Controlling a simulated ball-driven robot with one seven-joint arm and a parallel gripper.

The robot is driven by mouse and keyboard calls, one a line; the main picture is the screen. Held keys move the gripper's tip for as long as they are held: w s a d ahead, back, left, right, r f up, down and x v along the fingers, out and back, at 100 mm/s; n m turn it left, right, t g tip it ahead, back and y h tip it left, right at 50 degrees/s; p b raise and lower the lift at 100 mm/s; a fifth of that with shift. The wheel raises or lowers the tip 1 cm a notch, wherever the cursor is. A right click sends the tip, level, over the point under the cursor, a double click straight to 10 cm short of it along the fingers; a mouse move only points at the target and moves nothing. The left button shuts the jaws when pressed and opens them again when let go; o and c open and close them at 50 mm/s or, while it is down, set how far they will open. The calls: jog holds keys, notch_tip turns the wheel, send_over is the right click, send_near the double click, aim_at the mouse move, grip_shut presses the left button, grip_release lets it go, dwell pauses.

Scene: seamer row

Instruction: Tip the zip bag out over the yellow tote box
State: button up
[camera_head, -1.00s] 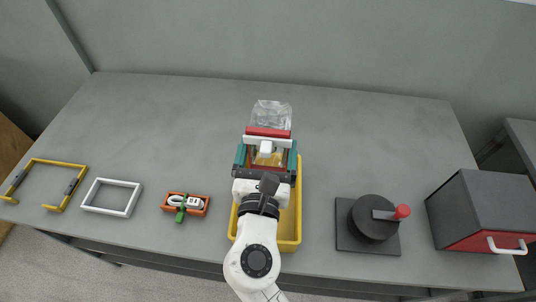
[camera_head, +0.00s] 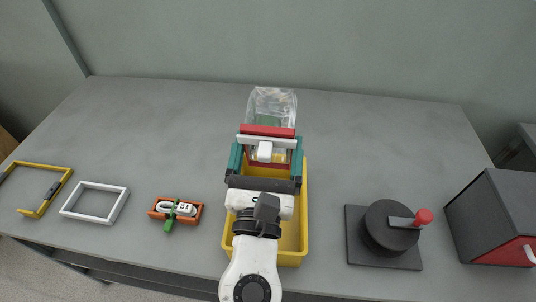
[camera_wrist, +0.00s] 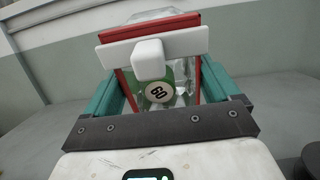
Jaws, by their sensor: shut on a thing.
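The clear zip bag (camera_head: 275,101) has a red bar along its mouth and a white bar with a block in front. My gripper (camera_head: 267,150) has teal fingers, shut on the mouth end of the bag. The clear body reaches away from me, with something green inside. In the wrist view, a green item with a white number disc (camera_wrist: 160,91) shows inside the bag's red-edged mouth, between my fingers (camera_wrist: 163,70). The yellow tote box (camera_head: 303,215) stands below my wrist, partly hidden by it; the bag's body lies past its far end in the picture.
Left of the tote are an orange tray (camera_head: 159,214) with a white item and green piece, a white frame (camera_head: 95,217) and a yellow frame (camera_head: 35,212). Right are a dark crank device (camera_head: 386,228) with a red knob and a dark box (camera_head: 497,213). The back table is clear.

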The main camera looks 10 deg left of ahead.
jog(key=shift+s+f+t+b, duration=0.25)
jog(key=shift+s+t+b, duration=0.5)
jog(key=shift+b, duration=2.25)
jog(key=shift+s+f+t+b, duration=0.3)
jog(key=shift+t+b, duration=0.75)
jog(key=shift+b, duration=1.95)
jog(key=shift+s+r+t+b, duration=0.2)
jog(key=shift+t+b, duration=0.1)
jog(key=shift+b, duration=0.55)
jog(key=shift+a, duration=0.15)
